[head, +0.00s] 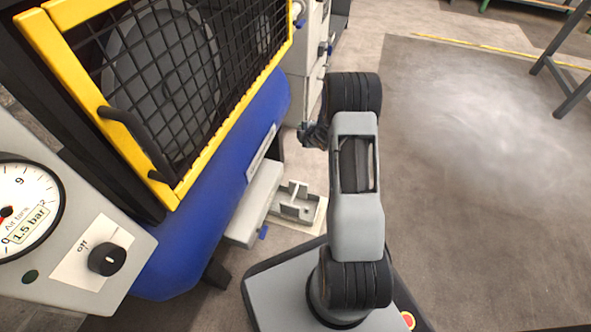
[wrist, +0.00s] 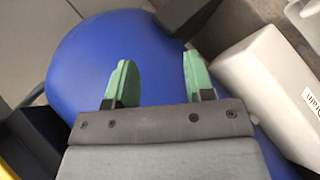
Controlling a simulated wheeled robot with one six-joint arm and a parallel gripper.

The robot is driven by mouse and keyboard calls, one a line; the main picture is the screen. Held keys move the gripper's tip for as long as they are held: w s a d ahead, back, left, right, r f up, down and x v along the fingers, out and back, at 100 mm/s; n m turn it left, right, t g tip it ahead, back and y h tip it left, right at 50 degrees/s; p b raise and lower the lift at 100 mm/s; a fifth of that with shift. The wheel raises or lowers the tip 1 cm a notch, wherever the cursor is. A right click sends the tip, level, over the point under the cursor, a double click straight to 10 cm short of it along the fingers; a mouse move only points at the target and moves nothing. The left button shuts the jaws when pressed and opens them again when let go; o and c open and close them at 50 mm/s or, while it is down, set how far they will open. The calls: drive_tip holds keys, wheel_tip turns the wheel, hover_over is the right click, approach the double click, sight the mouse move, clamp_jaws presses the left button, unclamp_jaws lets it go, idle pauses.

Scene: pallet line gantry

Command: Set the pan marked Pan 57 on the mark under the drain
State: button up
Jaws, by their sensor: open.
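A small grey open pan (head: 292,211) with an upright piece sits low on the floor beside the blue tank. A pale patch (head: 312,222) shows around its right and front edges. I cannot read a pan number. A light grey box labelled "Drain" (wrist: 268,88) stands to the right of my gripper in the wrist view; a grey box (head: 255,203) on the tank's side is in the head view. My gripper (wrist: 160,82) is open and empty, its green fingers over the blue tank (wrist: 110,55). In the head view my arm largely hides it.
The tank (head: 215,215) and its yellow mesh guard (head: 235,95) fill the left. A gauge (head: 25,208) and an off knob (head: 108,259) are at lower left. Grey cabinets (head: 305,50) stand behind. The floor (head: 470,210) at right is clear, with a table leg (head: 555,85) beyond.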

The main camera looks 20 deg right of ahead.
drive_tip(key=s+a+r+m+g+h, duration=0.1)
drive_tip(key=s+a+r+m+g, duration=0.1)
drive_tip(key=s+a+r+m, duration=0.45)
drive_tip(key=s+a+r+m+g+h, duration=0.15)
drive_tip(key=s+r, duration=0.25)
drive_tip(key=r, duration=0.6)
drive_tip(key=s+a+r+m+g+y, duration=0.1)
drive_tip(key=s+a+r+m+g, duration=0.1)
drive_tip(key=s, duration=0.7)
drive_tip(key=s+a+r+m+g+y, duration=0.1)
drive_tip(key=s+a+m, duration=0.4)
drive_tip(key=s, duration=0.5)
wheel_tip(320, 180, up, 2)
drive_tip(key=shift+s+a+r+g, duration=0.15)
drive_tip(key=shift+a+g, duration=0.6)
drive_tip(key=shift+a, duration=0.35)
